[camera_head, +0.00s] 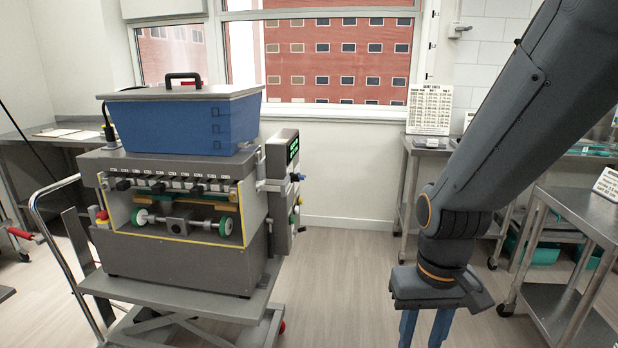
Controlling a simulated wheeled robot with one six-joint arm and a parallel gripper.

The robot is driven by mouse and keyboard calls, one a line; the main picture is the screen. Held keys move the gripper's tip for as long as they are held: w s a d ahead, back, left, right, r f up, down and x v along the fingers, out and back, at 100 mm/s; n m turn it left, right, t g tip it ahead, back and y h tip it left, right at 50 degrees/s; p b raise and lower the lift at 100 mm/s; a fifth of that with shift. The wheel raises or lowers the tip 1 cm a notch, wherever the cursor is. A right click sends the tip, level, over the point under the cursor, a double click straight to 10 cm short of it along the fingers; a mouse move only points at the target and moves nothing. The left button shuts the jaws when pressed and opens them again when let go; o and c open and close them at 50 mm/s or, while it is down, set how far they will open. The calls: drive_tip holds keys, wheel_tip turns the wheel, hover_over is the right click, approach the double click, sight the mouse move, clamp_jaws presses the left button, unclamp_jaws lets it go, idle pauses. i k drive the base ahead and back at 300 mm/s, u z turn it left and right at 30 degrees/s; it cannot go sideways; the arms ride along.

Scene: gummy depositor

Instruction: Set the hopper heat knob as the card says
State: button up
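The gummy depositor (180,262) stands at left on a wheeled cart, with a blue hopper (180,125) under a grey lid. A control box (283,165) with a green display is on its right side. Small knobs or buttons (296,178) stick out from the box's right edge, seen edge-on; I cannot tell which is the heat knob or its setting. A printed card (430,108) stands on the back table, its text too small to read. My gripper (424,335) hangs at lower right, away from the depositor. Its blue fingers are apart, with their tips cut off by the frame.
A steel table (420,150) stands under the window at the back right. A steel cart (575,205) with another sign (607,183) is at far right. The depositor's cart (185,300) has a tubular handle at left. Open floor (340,270) lies between the depositor and my gripper.

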sight(295, 176)
drive_tip(key=z, duration=0.15)
drive_tip(key=i, duration=0.9)
drive_tip(key=u, duration=0.5)
drive_tip(key=i, duration=0.65)
drive_tip(key=u, duration=0.35)
